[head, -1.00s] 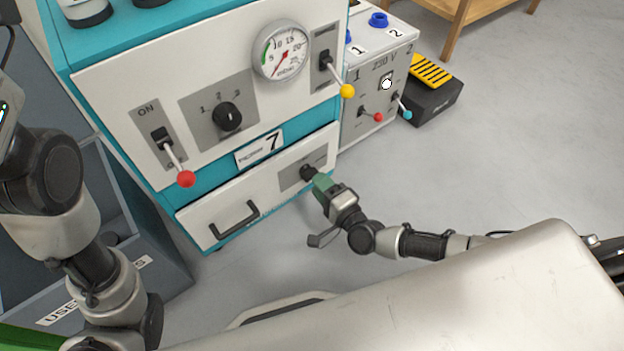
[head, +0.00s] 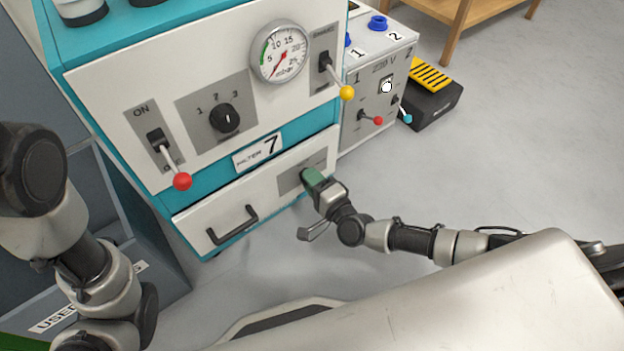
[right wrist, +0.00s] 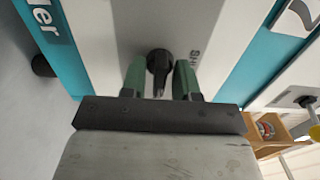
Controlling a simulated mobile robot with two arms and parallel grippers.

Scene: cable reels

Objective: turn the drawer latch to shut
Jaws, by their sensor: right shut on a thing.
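The drawer (head: 211,212) has a white front and a black bar handle (head: 232,225), and it sits closed in the cabinet. Its black latch knob (right wrist: 159,64) is at the front's right side, on a grey plate (head: 289,180). In the right wrist view the knob lies between the two green fingers of my right gripper (right wrist: 159,82), which is shut on it. In the head view the right gripper (head: 313,178) covers most of the knob. My left arm shows at the left edge of the head view; its gripper is out of the picture.
Above the drawer are a red-tipped lever (head: 181,181), a rotary dial (head: 225,118), a gauge (head: 279,52) and a yellow-tipped lever (head: 347,92). A grey switch box (head: 372,85) and a black-and-yellow pedal (head: 430,92) stand to the right.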

